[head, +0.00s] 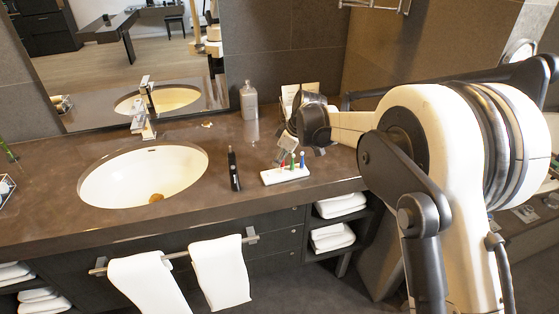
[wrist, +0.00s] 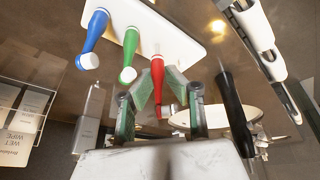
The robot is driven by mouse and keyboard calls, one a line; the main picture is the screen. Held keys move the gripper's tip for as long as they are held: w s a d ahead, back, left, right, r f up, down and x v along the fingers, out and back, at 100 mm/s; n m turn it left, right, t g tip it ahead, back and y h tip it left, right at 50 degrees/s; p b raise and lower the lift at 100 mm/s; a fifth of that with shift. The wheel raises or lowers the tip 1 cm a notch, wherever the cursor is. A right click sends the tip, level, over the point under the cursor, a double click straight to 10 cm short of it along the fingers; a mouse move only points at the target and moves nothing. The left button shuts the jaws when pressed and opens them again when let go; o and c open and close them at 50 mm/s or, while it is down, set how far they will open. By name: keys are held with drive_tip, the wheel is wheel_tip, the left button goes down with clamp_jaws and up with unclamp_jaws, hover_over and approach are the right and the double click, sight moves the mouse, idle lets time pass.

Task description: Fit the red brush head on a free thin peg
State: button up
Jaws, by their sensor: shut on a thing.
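The red brush head (wrist: 157,76) is between the two fingers of my gripper (wrist: 161,90), which is shut on it. In the head view my gripper (head: 286,155) is over the left part of the white peg base (head: 290,178). The red brush head is at the base's edge in the wrist view; I cannot tell whether it touches the base or is held just above it. A green brush head (wrist: 129,50) and a blue brush head (wrist: 94,36) stand on the white base (wrist: 165,35) beside it. No bare thin peg is clearly visible.
A black toothbrush handle (head: 234,169) stands left of the base, and it also shows in the wrist view (wrist: 236,115). The sink (head: 145,177) is farther left. A bottle (head: 249,100) and a box of packets (head: 299,97) stand behind. Counter between the handle and base is clear.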

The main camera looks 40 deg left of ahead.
drive_tip(key=shift+f+b, duration=0.9)
drive_tip(key=shift+f, duration=0.2)
idle(0.5)
drive_tip(key=o, duration=0.8)
wheel_tip(320, 180, up, 10)
idle(0.3)
drive_tip(key=shift+d, duration=0.1)
idle(0.4)
